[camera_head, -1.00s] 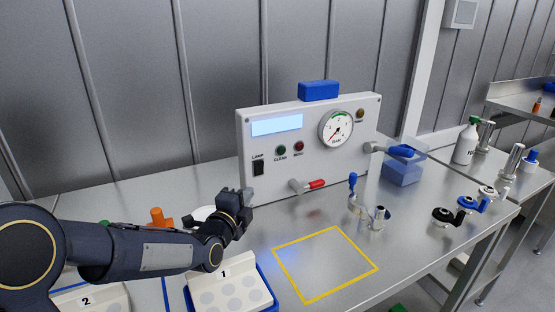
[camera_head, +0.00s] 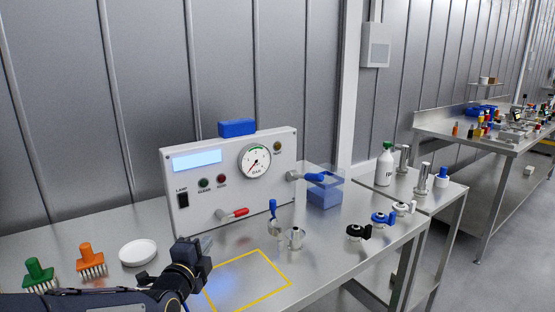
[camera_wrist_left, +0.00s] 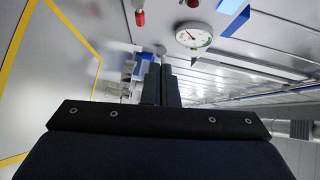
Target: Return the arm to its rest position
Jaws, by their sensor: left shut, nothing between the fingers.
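My left gripper (camera_head: 199,255) is shut and empty. In the head view it is at the lower left, above the steel bench, near the left edge of the yellow square outline (camera_head: 284,269). In the left wrist view the two fingers of the gripper (camera_wrist_left: 162,72) are together with nothing between them. The control panel (camera_head: 230,165), a white box with a gauge and a red-handled lever, stands behind the gripper. My right gripper is not in view.
A white dish (camera_head: 138,252), an orange brush (camera_head: 90,256) and a green brush (camera_head: 38,272) are left of the gripper. A blue bin (camera_head: 325,193) and several valve-like parts (camera_head: 357,232) are to the right. The yellow square is empty.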

